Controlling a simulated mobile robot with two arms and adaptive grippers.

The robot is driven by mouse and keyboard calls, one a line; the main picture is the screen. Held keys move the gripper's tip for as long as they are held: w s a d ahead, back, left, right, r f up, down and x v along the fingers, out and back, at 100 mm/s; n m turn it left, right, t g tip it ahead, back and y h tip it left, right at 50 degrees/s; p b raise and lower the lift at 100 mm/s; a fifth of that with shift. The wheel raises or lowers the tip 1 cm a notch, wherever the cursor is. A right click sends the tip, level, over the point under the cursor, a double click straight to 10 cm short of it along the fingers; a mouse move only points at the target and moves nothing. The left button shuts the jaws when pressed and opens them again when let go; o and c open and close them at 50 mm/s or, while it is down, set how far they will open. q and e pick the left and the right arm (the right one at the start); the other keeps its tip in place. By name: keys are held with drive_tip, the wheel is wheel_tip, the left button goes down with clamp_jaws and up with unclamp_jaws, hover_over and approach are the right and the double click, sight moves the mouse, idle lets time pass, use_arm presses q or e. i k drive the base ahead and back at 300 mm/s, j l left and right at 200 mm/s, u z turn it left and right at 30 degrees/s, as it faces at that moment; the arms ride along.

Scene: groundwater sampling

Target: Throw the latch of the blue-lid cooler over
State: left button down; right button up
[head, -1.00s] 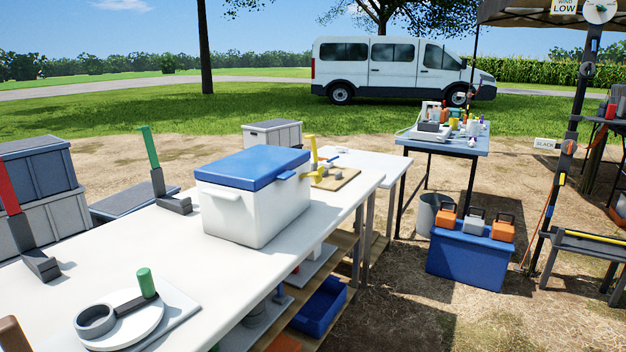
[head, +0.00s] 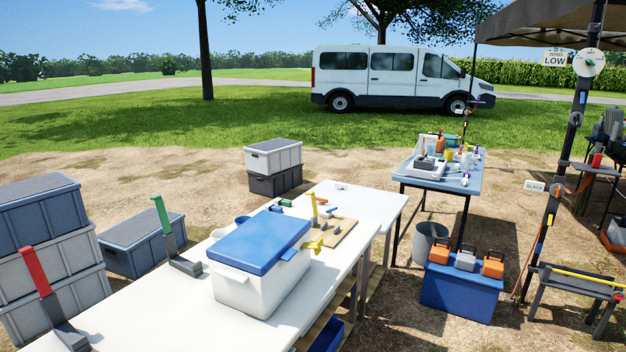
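The blue-lid cooler (head: 258,270) stands on the white table, a white box with its blue lid (head: 262,242) lying closed on top. A blue latch piece (head: 290,253) juts out at the lid's right edge. A yellow piece (head: 314,246) shows just beyond that side; I cannot tell whether it belongs to the cooler's latch. A white handle (head: 228,272) sticks out on the near left side. Neither of my grippers is in the head view.
The white table (head: 150,314) carries a green-handled lever (head: 162,215) and a red-handled lever (head: 36,271) left of the cooler. A wooden board (head: 333,236) with a yellow upright lies behind it. Grey crates (head: 52,270) stand at left, a blue chest (head: 458,294) at right.

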sight(316, 245)
drive_tip(key=i+l+u, duration=0.1)
drive_tip(key=l+u, duration=0.15)
drive_tip(key=u, duration=0.15)
drive_tip(key=i+l+u, duration=0.1)
drive_tip(key=l+u, duration=0.15)
drive_tip(key=u, duration=0.2)
drive_tip(key=l+u, duration=0.6)
drive_tip(key=u, duration=0.2)
drive_tip(key=i+l, duration=0.05)
